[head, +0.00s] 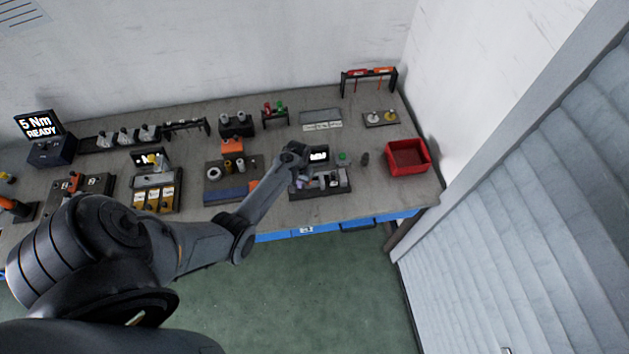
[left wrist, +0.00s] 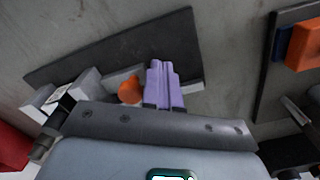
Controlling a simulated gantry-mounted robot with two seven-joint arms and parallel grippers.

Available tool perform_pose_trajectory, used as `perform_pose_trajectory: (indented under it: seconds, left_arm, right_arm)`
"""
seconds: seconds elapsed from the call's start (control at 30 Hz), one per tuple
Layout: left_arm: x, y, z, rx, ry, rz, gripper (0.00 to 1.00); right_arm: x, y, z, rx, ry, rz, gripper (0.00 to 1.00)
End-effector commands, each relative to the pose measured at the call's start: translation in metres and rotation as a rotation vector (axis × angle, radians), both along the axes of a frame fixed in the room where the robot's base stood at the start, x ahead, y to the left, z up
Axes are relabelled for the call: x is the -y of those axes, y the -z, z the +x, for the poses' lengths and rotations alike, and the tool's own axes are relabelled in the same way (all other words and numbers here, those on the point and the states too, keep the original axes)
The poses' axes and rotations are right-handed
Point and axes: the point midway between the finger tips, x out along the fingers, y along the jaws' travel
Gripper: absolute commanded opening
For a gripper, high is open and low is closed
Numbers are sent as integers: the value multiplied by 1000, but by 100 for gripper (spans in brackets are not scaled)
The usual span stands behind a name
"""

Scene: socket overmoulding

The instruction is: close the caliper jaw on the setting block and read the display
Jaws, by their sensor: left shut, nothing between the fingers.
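My left gripper (head: 304,182) is over the dark base plate (head: 318,192) of the caliper station, near the table's front edge. In the left wrist view its two purple fingers (left wrist: 162,84) are together, with nothing seen between them. Light grey blocks (left wrist: 84,83) stand on the left; I cannot tell which is the setting block. A small lit display (head: 318,155) stands behind the plate, its reading too small to make out. My right gripper is not in view.
A tray of rings and cylinders (head: 232,170) lies to the left. Bare tabletop shows behind the station.

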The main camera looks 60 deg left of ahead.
Motion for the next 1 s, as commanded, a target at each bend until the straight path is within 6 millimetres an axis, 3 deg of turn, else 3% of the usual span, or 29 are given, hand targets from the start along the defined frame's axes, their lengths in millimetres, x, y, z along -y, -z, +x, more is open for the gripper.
perform_pose_trajectory:
  seconds: [1.0]
  left_arm:
    - [9,0,19,1,1,1,0]
  right_arm:
    - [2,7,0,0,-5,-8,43]
